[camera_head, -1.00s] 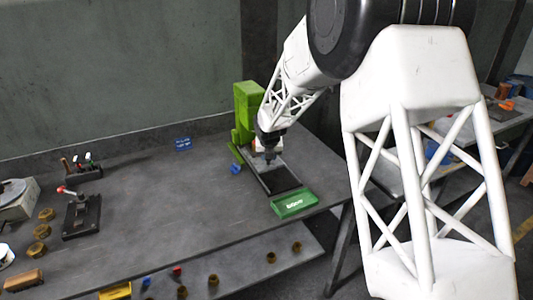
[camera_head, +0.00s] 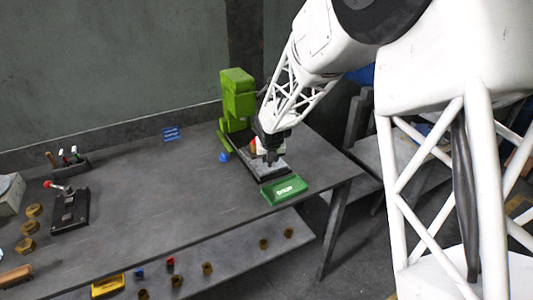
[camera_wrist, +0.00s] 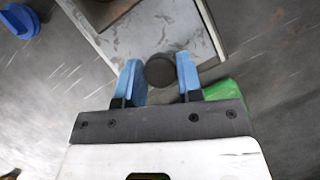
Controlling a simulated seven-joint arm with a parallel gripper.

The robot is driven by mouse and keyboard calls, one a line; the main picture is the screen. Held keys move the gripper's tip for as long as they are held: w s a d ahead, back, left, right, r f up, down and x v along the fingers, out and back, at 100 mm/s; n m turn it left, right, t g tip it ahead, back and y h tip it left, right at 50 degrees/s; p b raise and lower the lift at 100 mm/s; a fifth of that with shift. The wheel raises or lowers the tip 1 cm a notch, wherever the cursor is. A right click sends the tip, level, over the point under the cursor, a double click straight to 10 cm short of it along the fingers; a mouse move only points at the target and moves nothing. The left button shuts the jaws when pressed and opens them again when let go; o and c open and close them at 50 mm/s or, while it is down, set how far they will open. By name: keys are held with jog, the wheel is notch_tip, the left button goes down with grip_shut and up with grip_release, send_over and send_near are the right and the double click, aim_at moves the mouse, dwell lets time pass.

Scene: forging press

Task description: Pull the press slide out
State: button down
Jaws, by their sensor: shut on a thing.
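The light grey press slide (camera_wrist: 140,38) lies on that bed and fills the top middle of the wrist view. A round black knob (camera_wrist: 160,70) on the slide sits between my two blue fingertips. My gripper (camera_wrist: 159,79) is shut on this knob. In the head view my gripper (camera_head: 270,159) is over the front part of the bed, near the green block, and hides part of the slide.
A blue knob-like piece (camera_head: 224,156) sits left of the bed. A lever fixture (camera_head: 68,208) and several brass nuts (camera_head: 28,228) are at the left. A yellow tray (camera_head: 108,286) is on the lower shelf. The middle of the bench is clear.

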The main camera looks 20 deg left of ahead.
dwell(0.3)
jog(key=c, duration=0.8)
grip_release()
jog(key=shift+s+r, duration=0.1)
jog(key=shift+r, duration=0.05)
jog(key=shift+v, duration=3.8)
jog(key=shift+d, duration=0.15)
